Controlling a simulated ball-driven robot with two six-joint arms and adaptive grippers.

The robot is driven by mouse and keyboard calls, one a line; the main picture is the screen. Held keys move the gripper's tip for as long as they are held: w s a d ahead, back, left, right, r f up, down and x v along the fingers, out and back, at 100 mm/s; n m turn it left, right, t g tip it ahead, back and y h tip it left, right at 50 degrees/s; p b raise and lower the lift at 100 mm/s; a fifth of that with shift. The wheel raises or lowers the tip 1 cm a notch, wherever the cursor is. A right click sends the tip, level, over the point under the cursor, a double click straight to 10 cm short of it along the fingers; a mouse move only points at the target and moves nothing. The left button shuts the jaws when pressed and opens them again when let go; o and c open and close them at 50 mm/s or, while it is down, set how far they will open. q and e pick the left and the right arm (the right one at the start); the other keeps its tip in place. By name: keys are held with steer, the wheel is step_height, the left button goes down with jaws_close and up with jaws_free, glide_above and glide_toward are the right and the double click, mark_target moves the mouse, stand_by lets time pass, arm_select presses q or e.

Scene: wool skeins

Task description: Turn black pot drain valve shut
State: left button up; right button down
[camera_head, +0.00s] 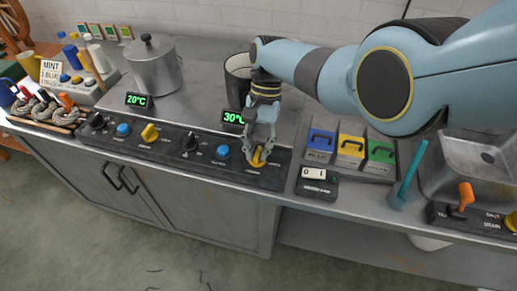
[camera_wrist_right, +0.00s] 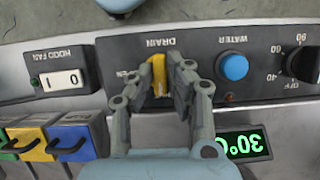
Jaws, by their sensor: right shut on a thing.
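The yellow drain valve handle (camera_head: 257,157) is on the front control panel below the 30°C display. In the wrist view the handle (camera_wrist_right: 158,72) stands across the panel's length, beside a DRAIN label that appears upside down. My right gripper (camera_head: 263,154) reaches down from above, its fingers shut around the handle. In the wrist view the right gripper (camera_wrist_right: 166,76) has one finger on each side of the handle and partly hides the panel lettering. My left gripper is not in view.
A blue water button (camera_head: 223,152) and black knob (camera_head: 190,142) sit left of the valve. Another yellow valve (camera_head: 150,133) serves the lidded steel pot (camera_head: 155,68). A hood fan switch (camera_head: 317,182) and coloured boxes (camera_head: 350,150) stand to the right.

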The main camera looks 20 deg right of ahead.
steer(key=shift+n, duration=0.3)
stand_by(0.4)
steer(key=c, duration=1.3)
jaws_free()
steer(key=v, duration=1.2)
steer(key=shift+a, duration=0.1)
steer(key=shift+f, duration=0.1)
